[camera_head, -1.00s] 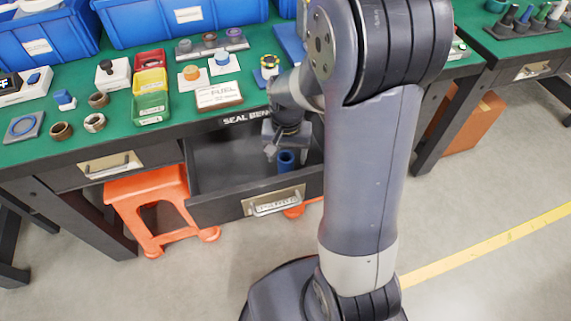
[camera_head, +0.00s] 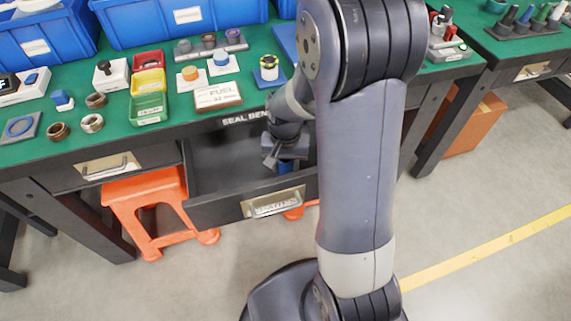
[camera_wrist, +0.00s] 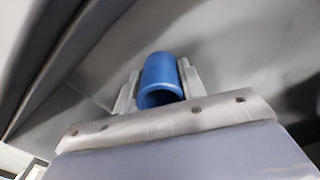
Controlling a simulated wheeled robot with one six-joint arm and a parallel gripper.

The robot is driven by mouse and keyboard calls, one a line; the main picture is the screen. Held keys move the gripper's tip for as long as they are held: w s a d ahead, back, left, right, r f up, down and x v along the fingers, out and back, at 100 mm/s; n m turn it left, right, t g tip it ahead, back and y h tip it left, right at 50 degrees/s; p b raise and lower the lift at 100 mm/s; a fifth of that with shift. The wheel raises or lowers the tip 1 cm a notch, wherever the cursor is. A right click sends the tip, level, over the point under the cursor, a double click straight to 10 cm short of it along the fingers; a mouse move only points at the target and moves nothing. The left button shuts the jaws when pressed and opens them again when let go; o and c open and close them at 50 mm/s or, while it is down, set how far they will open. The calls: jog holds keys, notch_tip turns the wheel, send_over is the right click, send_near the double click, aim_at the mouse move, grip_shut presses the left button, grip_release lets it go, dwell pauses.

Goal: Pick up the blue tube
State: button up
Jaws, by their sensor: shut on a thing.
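The blue tube (camera_wrist: 160,78) is between the two fingers of my gripper (camera_wrist: 158,84) in the wrist view, its open end facing the camera. The fingers touch it on both sides, so the gripper is shut on it.
The drawer's front panel with its handle (camera_head: 272,203) stands in front of the gripper, and the green bench top (camera_head: 190,112) overhangs behind. An orange stool (camera_head: 150,200) stands under the bench at left. Blue bins (camera_head: 180,18) and small parts are on the bench.

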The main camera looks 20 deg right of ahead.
jog(key=shift+c, duration=1)
